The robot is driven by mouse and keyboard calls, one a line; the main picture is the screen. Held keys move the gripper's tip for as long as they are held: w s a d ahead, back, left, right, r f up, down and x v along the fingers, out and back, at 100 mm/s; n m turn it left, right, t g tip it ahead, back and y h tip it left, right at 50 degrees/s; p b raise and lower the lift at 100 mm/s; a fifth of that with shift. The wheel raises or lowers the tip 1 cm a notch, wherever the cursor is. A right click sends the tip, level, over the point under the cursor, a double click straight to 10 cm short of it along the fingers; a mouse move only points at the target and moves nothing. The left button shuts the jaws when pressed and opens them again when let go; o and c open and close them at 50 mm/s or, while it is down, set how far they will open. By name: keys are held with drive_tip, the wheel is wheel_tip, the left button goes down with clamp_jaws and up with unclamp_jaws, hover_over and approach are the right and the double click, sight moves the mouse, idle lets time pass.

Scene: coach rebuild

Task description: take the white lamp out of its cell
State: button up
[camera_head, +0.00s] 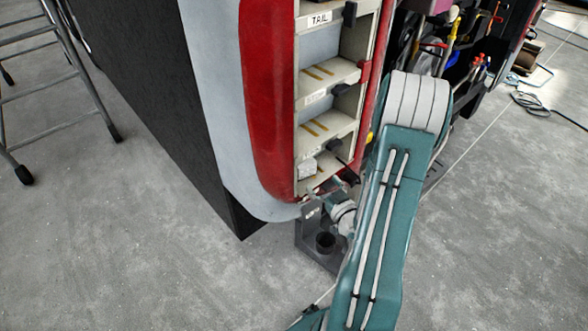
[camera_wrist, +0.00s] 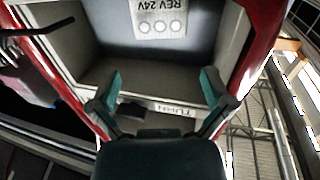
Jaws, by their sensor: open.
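The white lamp (camera_wrist: 159,18) is a pale block marked "REV 24V" upside down with three round spots, in the cell ahead of my fingers in the wrist view. In the head view the white lamp (camera_head: 307,168) sits at the left of the lowest visible cell. My gripper (camera_wrist: 162,77) is open, its two teal fingers spread at the cell mouth, with a gap between them and the lamp. In the head view my gripper is small and partly hidden beside my arm, low at the rack.
The cell rack (camera_head: 328,75) has stacked cells with yellow-striped shelves and dark latches at the right. A red and grey coach panel (camera_head: 262,100) borders it on the left. A dark grey bracket (camera_head: 315,240) stands below. A ladder (camera_head: 55,60) stands far left; floor is open around.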

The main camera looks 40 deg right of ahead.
sight(308, 166)
drive_tip(key=w, duration=0.2)
drive_tip(key=w+d, duration=0.1)
drive_tip(key=w, duration=0.1)
drive_tip(key=shift+w, duration=0.1)
drive_tip(key=w, duration=0.4)
drive_tip(key=shift+w+d+f, duration=0.15)
drive_tip(key=shift+w+f, duration=0.15)
drive_tip(key=shift+w, duration=0.1)
drive_tip(key=shift+w+d, duration=0.2)
drive_tip(key=shift+w, duration=0.25)
drive_tip(key=c, duration=0.9)
drive_tip(key=shift+s+r, duration=0.1)
drive_tip(key=shift+r, duration=0.1)
drive_tip(key=shift+c, duration=0.2)
